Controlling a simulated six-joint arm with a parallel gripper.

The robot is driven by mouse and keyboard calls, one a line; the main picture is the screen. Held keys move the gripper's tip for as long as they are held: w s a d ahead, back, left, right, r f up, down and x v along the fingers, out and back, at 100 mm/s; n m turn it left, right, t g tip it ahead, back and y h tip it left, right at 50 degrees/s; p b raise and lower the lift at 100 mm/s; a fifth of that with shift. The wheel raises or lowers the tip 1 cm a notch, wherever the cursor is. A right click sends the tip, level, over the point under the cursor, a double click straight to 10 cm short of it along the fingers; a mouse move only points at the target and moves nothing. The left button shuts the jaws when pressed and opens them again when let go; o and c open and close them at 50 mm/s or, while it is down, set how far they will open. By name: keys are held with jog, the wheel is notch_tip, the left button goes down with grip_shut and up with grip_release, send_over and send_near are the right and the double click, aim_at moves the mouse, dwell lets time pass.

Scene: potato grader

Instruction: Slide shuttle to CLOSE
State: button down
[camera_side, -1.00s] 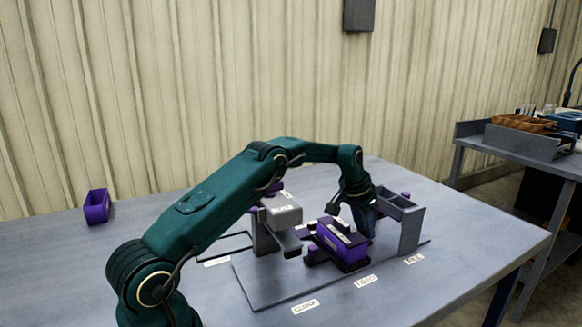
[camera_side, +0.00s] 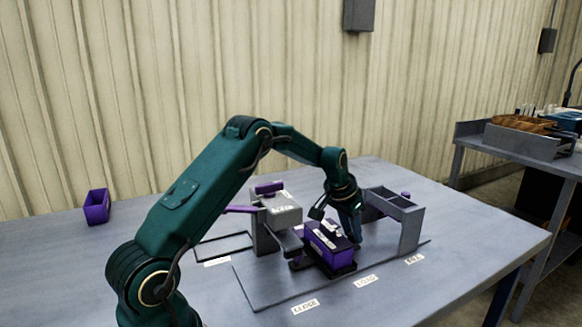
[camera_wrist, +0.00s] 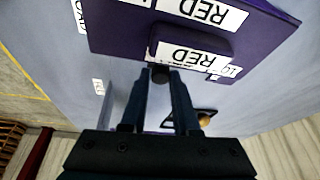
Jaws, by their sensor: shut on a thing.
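A purple box (camera_side: 325,240) with white labels sits on the dark shuttle (camera_side: 333,270) on the grey base plate, between the CLOSE label (camera_side: 305,307) and the LOAD label (camera_side: 366,281). My gripper (camera_side: 352,232) is down at the back right side of the box. In the wrist view my gripper (camera_wrist: 159,84) is shut on a small dark round knob (camera_wrist: 160,72) beside the purple box (camera_wrist: 120,30), whose labels read RED. How the knob joins the shuttle is hidden.
A grey block station (camera_side: 280,212) with a purple handle stands just left of the shuttle. A grey open-topped stand (camera_side: 412,225) is at the right. An empty purple bin (camera_side: 97,207) lies far left. The table's front edge is clear.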

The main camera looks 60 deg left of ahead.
jog(key=c, duration=0.6)
grip_release()
jog(key=shift+c, duration=0.2)
jog(key=shift+r, duration=0.1)
notch_tip(320, 180, up, 10)
jog(key=s, duration=0.1)
jog(key=shift+d+f, duration=0.15)
jog(key=shift+f, duration=0.05)
